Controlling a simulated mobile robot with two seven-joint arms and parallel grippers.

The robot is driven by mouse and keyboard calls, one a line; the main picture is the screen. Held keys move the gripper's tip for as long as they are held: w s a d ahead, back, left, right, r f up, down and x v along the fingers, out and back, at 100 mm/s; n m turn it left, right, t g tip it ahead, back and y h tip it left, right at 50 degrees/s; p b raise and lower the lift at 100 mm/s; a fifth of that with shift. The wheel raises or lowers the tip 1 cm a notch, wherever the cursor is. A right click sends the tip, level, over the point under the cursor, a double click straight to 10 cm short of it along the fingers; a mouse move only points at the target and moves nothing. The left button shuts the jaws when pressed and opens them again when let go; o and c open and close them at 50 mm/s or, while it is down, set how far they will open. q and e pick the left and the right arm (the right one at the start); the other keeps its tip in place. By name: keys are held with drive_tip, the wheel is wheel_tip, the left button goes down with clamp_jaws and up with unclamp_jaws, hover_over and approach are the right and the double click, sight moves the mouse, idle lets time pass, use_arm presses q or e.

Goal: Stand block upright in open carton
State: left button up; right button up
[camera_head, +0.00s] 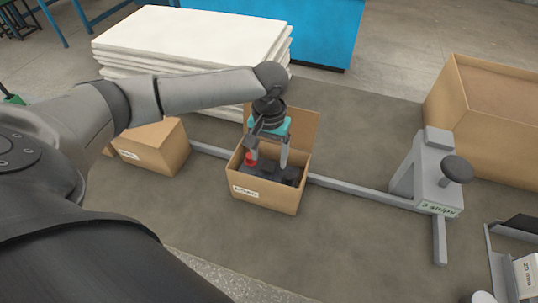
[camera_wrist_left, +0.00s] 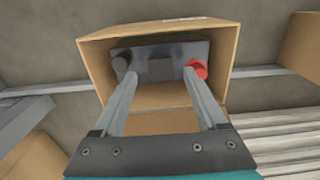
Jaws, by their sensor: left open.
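The open carton (camera_head: 265,193) stands on the grey surface with its lid flap raised at the back; its wall also shows in the left wrist view (camera_wrist_left: 236,70). Inside it is a dark grey battery-like block (camera_wrist_left: 160,50) with a red terminal cap at one end and a dark cap at the other. The capped face points up toward the wrist camera. The block also shows in the head view (camera_head: 288,177). My left gripper (camera_head: 269,158) is open and reaches down into the carton, its fingertips over the block beside the two caps. Finger contact is unclear. The block's lower part is hidden.
A closed-looking carton (camera_head: 152,147) stands to the left and a large box (camera_head: 500,115) to the right. A grey stop labelled "3 strips" (camera_head: 420,170) sits on a long rail (camera_head: 360,190). White stacked sheets (camera_head: 190,35) lie behind the carton.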

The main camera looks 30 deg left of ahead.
use_arm(q)
wheel_tip(320, 180, up, 13)
drive_tip(key=p, duration=0.2)
drive_tip(key=shift+p, duration=0.35)
drive_tip(key=shift+f, duration=0.15)
